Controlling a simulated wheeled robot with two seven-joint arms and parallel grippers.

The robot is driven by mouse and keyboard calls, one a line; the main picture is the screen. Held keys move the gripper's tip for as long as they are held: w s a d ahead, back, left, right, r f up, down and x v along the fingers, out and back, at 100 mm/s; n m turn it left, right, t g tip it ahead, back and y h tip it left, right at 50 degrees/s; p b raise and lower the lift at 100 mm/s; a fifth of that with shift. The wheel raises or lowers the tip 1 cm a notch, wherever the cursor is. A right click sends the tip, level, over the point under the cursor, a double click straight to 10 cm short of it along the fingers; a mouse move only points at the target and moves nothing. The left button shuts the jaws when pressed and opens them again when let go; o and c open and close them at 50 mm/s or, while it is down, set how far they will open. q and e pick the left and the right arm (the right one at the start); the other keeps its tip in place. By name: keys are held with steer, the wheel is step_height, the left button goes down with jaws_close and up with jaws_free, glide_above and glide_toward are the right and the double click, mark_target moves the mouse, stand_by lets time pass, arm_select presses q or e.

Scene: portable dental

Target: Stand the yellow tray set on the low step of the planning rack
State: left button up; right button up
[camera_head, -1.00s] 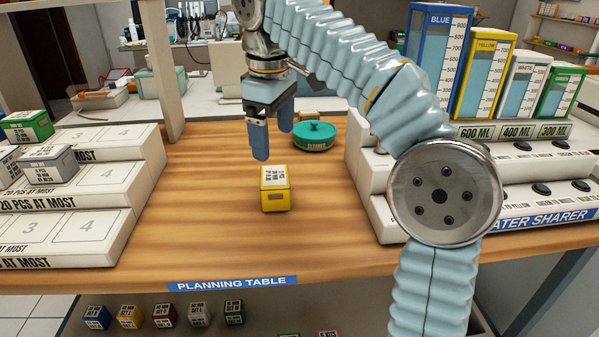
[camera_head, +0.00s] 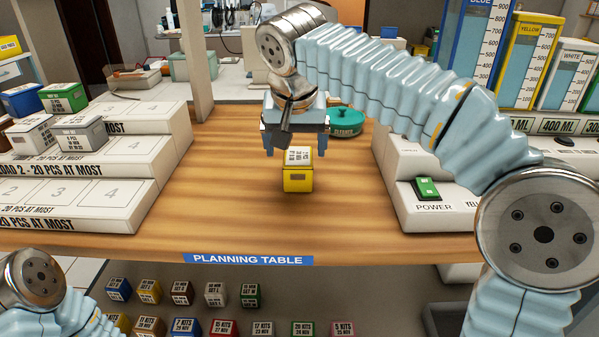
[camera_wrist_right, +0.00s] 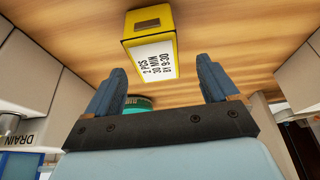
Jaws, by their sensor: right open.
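The yellow tray set (camera_head: 297,180), a small yellow box with a white label on top, stands on the wooden table. In the right wrist view the yellow tray set (camera_wrist_right: 150,40) lies just beyond the fingertips. My right gripper (camera_head: 296,143) is open and empty, just above and behind the box; its two spread fingers (camera_wrist_right: 160,80) show apart from it. The planning rack (camera_head: 110,150) is the white stepped stand at left. Its low step (camera_head: 90,190) has bare marked places 3 and 4 in view. My left gripper is out of view.
Grey boxes (camera_head: 80,134), a green box (camera_head: 63,97) and a blue box (camera_head: 22,99) stand on higher rack steps. A teal round container (camera_head: 345,121) is behind the yellow box. The water sharer (camera_head: 430,165) stands at right. Table between rack and yellow box is clear.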

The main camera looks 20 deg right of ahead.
mark_target(298, 156)
steer(key=x, duration=0.5)
steer(key=shift+s+d+f+b, duration=0.1)
steer(key=shift+d+f+b, duration=0.1)
steer(key=shift+f+b, duration=0.15)
steer(key=shift+r, duration=0.1)
steer(key=c, duration=1.3)
